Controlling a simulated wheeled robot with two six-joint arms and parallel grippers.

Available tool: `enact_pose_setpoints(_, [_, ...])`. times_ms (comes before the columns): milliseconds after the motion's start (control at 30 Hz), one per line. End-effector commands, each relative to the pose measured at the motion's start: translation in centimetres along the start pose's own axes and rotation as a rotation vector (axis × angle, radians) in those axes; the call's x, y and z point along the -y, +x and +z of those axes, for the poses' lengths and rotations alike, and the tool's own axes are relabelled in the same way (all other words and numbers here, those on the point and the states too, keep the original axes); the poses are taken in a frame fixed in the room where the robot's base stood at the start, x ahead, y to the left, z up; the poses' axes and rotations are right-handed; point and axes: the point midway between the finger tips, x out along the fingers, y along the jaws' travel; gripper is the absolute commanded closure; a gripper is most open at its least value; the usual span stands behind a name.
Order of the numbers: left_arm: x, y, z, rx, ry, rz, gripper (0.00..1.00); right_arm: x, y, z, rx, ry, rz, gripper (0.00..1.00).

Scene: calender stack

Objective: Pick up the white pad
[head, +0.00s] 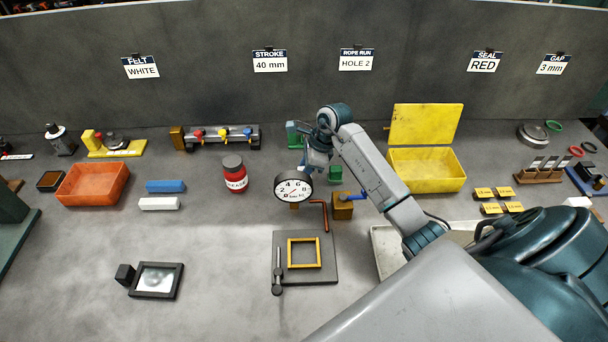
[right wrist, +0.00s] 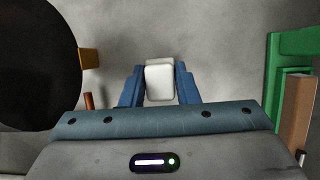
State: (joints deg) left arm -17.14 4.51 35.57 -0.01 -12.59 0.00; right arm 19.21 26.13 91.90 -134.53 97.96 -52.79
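My right gripper (head: 313,162) hangs over the middle of the bench behind the round dial gauge in the head view; the gauge partly hides its lower end. In the right wrist view a small white block, which looks like a white pad (right wrist: 159,80), sits between the two blue fingers (right wrist: 159,88). The fingers appear to press on its sides. The head view does not show this block. A separate white bar (head: 159,203) lies flat on the bench at the left, in front of a blue bar (head: 165,186). My left gripper is out of view.
The dial gauge (head: 293,189) stands close to my right gripper, with a copper pipe (head: 324,214) beside it. A green and brown fixture (right wrist: 290,85) is at the right in the wrist view. A red jar (head: 235,177) and an orange bin (head: 93,186) stand farther left.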

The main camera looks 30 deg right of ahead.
Motion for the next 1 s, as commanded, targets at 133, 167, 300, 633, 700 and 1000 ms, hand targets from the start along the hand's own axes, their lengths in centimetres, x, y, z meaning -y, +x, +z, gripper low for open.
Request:
enact_pose_setpoints(133, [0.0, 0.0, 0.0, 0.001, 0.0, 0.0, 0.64, 0.0, 0.0, 0.0, 0.0, 0.0, 0.0, 0.97])
enact_pose_setpoints(167, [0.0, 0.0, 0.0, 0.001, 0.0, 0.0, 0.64, 0.0, -0.1, 0.0, 0.0, 0.0, -0.001, 0.97])
enact_pose_setpoints(300, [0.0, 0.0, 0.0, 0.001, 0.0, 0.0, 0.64, 0.0, -0.1, 0.0, 0.0, 0.0, -0.001, 0.97])
enact_pose_setpoints(633, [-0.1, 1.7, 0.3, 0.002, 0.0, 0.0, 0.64, 0.2, -3.4, 1.5, 0.003, -0.004, -0.006, 0.97])
enact_pose_setpoints(700, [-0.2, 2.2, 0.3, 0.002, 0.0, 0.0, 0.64, 0.1, -4.8, 2.0, 0.001, -0.004, -0.007, 0.97])
enact_pose_setpoints(1000, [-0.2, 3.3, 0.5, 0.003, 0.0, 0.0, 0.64, 0.1, -8.9, 3.7, 0.001, 0.0, -0.003, 0.97])
